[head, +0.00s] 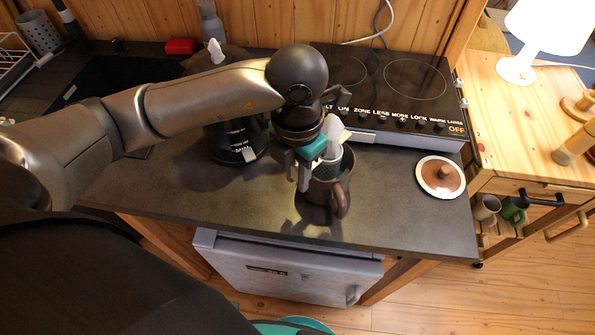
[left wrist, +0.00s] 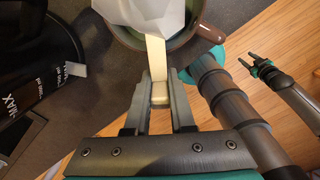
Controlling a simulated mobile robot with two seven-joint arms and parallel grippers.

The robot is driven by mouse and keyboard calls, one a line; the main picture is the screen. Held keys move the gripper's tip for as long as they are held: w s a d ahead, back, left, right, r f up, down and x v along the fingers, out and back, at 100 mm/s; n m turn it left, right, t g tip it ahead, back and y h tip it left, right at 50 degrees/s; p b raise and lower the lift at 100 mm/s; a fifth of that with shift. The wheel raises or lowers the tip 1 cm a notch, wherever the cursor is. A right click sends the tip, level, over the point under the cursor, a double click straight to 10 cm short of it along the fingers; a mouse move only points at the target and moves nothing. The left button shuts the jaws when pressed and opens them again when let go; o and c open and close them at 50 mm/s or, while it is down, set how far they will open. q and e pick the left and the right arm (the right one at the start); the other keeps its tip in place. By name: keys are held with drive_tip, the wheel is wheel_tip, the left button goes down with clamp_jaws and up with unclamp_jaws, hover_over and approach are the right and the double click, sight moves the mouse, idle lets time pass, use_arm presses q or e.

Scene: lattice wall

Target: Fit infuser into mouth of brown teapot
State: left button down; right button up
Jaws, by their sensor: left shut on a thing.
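The brown teapot (head: 318,193) stands on the dark counter, its handle toward the lower right. Its rim and handle also show at the top of the left wrist view (left wrist: 211,45). My left gripper (head: 304,172) is over the teapot's left side, shut on the infuser's cream handle (left wrist: 157,75). The infuser (head: 345,160), with a grey mesh body and pale upper part, is over the teapot mouth and overlaps it. How deep its lower end sits is hidden. My right gripper (left wrist: 248,66) seems to show small at the right of the left wrist view.
A black kettle-like container (head: 240,140) stands close to the left of my gripper. The cooktop (head: 415,80) is behind. A round brown lid with a pale rim (head: 440,177) lies to the right. The counter between lid and teapot is clear.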

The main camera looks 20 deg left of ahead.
use_arm(q)
drive_tip(key=shift+f+b, duration=0.95)
drive_tip(key=shift+f, duration=0.1)
drive_tip(key=shift+c, duration=0.2)
unclamp_jaws()
idle(0.7)
drive_tip(key=shift+r, duration=0.1)
idle(0.3)
drive_tip(key=shift+r+p, duration=2.55)
drive_tip(key=shift+r, duration=0.95)
wheel_tip(320, 180, up, 15)
drive_tip(key=p, duration=0.2)
